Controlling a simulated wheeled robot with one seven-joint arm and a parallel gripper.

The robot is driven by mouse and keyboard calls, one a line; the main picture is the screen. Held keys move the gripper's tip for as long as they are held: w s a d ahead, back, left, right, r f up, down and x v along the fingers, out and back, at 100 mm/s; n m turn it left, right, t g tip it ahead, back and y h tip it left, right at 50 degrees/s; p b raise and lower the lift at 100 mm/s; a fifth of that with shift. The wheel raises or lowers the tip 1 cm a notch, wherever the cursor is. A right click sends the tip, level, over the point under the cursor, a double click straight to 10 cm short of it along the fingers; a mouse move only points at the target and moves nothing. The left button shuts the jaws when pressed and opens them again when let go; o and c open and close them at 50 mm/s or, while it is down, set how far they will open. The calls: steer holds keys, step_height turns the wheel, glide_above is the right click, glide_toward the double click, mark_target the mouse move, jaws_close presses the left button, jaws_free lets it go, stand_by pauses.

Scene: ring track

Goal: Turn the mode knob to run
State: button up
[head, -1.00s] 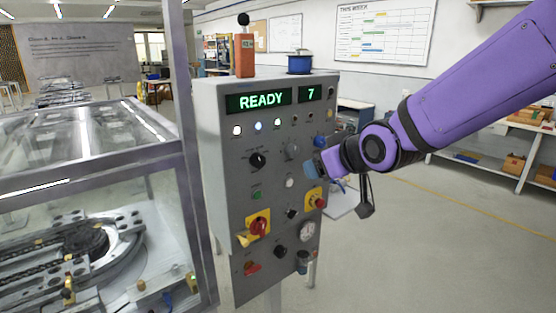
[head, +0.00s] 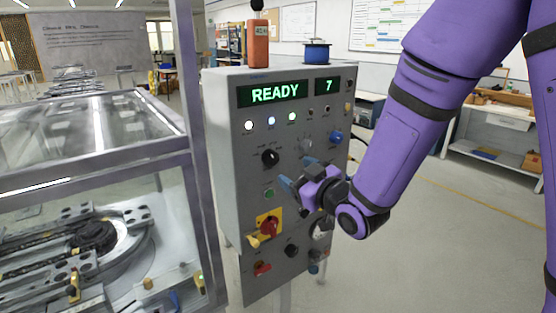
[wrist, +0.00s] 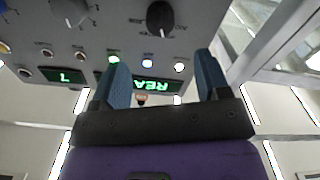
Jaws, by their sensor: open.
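A black knob (head: 270,158) with small labels around it is on the grey control panel (head: 228,165), below the row of lamps. I take it as the mode knob; its labels are too small to read surely. It also shows at the top of the wrist view (wrist: 160,18), which sees the panel upside down. My gripper (head: 300,174) is open and empty in front of the panel, right of and slightly below the black knob in the head view. Its blue fingers (wrist: 162,70) are apart, with the knob beyond their tips, not between them.
A grey dial (head: 306,146) and a blue knob (head: 336,137) sit right of the black knob. A green button (head: 269,193) and a red switch on yellow (head: 268,226) are below. A glass-walled machine (head: 95,220) stands left. The display reads READY and 7.

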mark_target(274, 159)
steer(key=x, duration=0.9)
steer(key=shift+a, duration=0.1)
steer(key=c, duration=0.9)
